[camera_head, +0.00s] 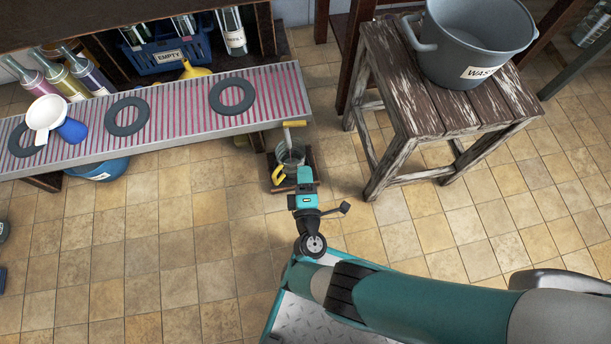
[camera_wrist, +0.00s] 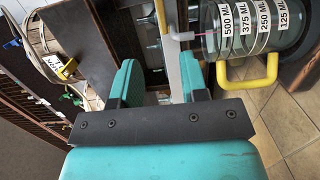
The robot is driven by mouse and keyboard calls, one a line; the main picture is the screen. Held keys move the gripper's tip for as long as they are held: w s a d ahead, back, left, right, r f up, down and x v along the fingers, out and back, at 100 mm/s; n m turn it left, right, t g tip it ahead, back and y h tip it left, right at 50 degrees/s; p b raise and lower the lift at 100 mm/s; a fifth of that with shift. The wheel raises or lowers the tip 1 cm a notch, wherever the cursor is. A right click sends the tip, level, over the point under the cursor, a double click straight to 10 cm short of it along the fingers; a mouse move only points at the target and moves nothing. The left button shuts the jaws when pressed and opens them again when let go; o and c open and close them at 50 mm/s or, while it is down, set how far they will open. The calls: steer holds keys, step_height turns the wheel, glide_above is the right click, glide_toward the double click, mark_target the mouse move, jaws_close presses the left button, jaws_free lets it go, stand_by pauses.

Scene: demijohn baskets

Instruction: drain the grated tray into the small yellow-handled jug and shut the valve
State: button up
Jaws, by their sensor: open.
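The grated tray (camera_head: 180,112) spans the upper left of the head view, with pink-red showing between its bars. A valve with a tan handle (camera_head: 294,124) is at its right end. Below it stands the small clear jug (camera_head: 291,156) with a yellow handle. In the wrist view the jug (camera_wrist: 283,22) bears volume labels, and a pale spout (camera_wrist: 181,37) points at it with a thin pink line at its mouth. My gripper (camera_head: 304,178) is open beside the jug; in the wrist view its teal fingers (camera_wrist: 160,82) are apart, near a pale bar; contact is unclear.
Dark rings (camera_head: 232,95) and a white strainer (camera_head: 46,113) lie on the tray. A grey waste pot (camera_head: 476,40) stands on a worn wooden stool (camera_head: 404,100) at right. Bottles and a blue crate (camera_head: 168,54) are behind. Tiled floor between is clear.

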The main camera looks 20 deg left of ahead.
steer(key=shift+p+v, duration=0.45)
steer(key=shift+v, duration=0.65)
